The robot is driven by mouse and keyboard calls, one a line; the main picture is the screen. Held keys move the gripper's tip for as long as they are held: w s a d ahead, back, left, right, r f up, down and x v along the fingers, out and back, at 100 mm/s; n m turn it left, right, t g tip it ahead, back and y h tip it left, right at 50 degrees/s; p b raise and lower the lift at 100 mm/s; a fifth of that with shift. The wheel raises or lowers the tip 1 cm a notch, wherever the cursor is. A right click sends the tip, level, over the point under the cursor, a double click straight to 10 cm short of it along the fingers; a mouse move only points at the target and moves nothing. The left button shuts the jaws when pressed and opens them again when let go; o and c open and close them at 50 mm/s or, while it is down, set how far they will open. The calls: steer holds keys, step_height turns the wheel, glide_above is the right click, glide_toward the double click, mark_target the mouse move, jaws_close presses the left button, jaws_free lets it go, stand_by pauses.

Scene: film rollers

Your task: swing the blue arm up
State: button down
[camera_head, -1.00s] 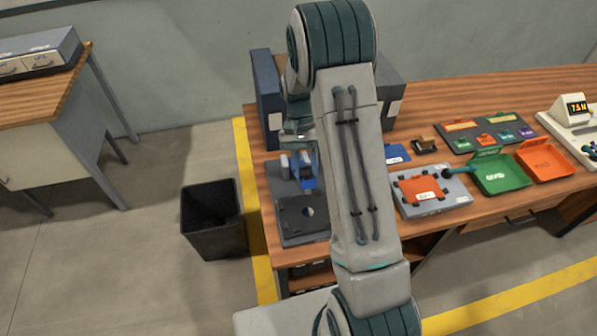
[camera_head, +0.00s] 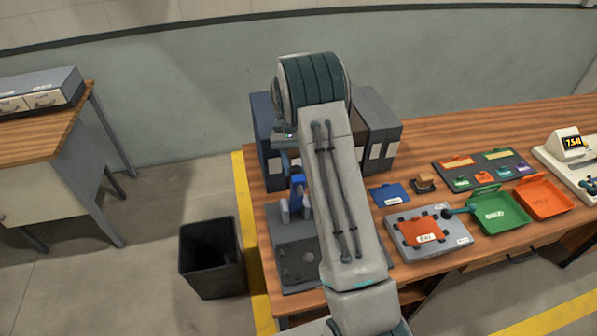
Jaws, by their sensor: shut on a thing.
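The blue arm (camera_head: 297,190) stands up between two light grey posts (camera_head: 284,211) on a dark flat device (camera_head: 296,262) at the left end of the wooden bench. It looks close to upright. My gripper (camera_head: 291,166) is at the upper end of the blue arm, shut on it. The fingertips are small and partly hidden by my own arm, which also covers the right side of the device.
Dark binders (camera_head: 375,130) stand behind my arm. An orange-topped grey box (camera_head: 455,240), a green tray (camera_head: 500,212) and an orange tray (camera_head: 543,198) lie to the right. A black bin (camera_head: 212,262) stands on the floor at left.

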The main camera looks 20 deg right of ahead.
steer(key=shift+w+a+f, duration=0.2)
steer(key=shift+w+a, duration=0.1)
steer(key=shift+w, duration=0.35)
steer(key=c, duration=1.1)
jaws_free()
steer(key=shift+o, duration=0.3)
steer(key=shift+a, duration=0.25)
steer(key=shift+d, duration=0.3)
steer(key=b+v, duration=0.1)
steer(key=v, duration=1.3)
